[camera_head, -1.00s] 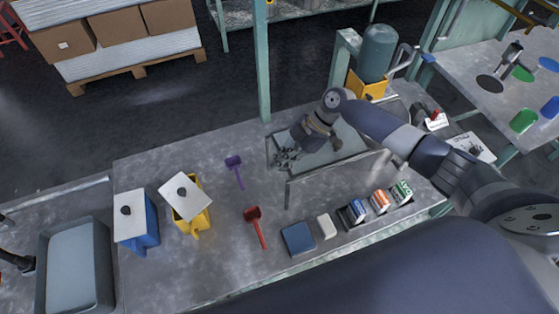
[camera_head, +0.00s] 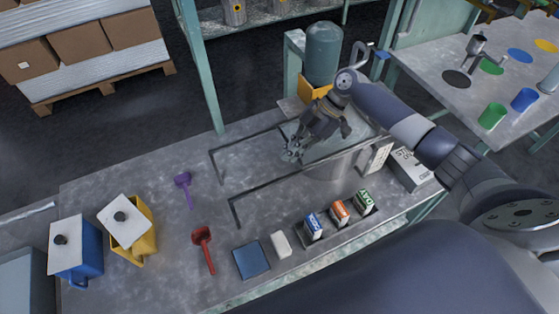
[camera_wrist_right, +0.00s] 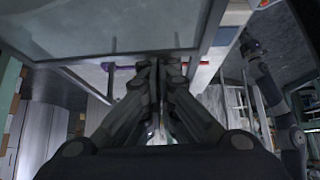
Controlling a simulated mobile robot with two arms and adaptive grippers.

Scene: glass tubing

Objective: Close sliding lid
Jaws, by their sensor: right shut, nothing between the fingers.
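The sliding lid (camera_head: 328,148) appears as a glassy grey panel at the right part of a frame set into the workbench. A pale metal front face (camera_head: 332,167) is below it. In the right wrist view the shut fingers (camera_wrist_right: 157,65) point at the edge of a translucent panel (camera_wrist_right: 110,25). Whether they touch it I cannot tell. My left gripper is not in view.
Lidded blue (camera_head: 78,262) and yellow (camera_head: 143,240) containers stand left. A green tank (camera_head: 323,52) stands behind the lid; boxes (camera_head: 409,168) stand right.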

